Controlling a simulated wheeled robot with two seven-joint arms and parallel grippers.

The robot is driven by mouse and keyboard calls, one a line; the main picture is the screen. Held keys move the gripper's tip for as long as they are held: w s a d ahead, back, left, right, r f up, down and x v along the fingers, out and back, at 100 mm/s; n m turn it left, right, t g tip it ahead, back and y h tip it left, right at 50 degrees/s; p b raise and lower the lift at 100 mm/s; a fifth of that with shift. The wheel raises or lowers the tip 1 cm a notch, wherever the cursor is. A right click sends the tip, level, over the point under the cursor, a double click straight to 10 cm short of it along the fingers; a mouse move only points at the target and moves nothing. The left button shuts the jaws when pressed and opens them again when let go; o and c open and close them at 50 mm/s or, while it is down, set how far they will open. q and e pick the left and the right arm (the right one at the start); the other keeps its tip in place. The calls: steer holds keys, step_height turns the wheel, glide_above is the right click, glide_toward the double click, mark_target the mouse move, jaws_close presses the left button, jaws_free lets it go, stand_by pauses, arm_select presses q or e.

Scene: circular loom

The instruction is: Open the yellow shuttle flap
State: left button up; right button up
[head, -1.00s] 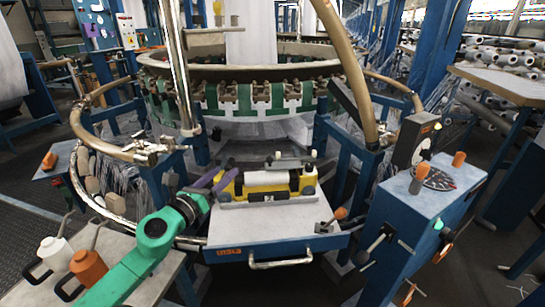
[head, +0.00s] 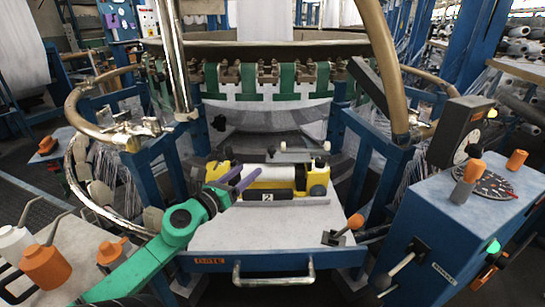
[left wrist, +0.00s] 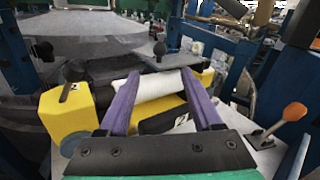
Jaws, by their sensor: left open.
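The yellow shuttle (head: 317,181) lies on a grey tray (head: 275,230) in front of the loom, holding a white spool (head: 270,173). In the left wrist view its yellow end block (left wrist: 68,117) is at the left, and the white spool (left wrist: 158,84) runs between my fingers. I cannot tell which part is the flap or whether it is open. My left gripper (head: 243,177) is open, with purple fingers over the left half of the shuttle. In the left wrist view the gripper's fingers (left wrist: 160,73) are apart, with nothing held between them; contact is unclear. My right gripper is not in view.
A bar with a dark knob (head: 271,151) stands behind the shuttle. An orange-tipped lever (head: 355,222) is at the tray's right corner. A blue control box (head: 430,225) stands to the right. Oil cans (head: 46,268) are at the lower left. The front of the tray is clear.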

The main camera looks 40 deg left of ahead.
mark_target(269, 153)
arm_select(q)
steer(key=w, duration=0.4)
steer(key=w+a, duration=0.1)
steer(key=w, duration=0.8)
steer(key=shift+w+a+b, duration=0.25)
steer(key=shift+a+b, duration=0.05)
steer(key=shift+a, duration=0.1)
jaws_close()
stand_by(0.6)
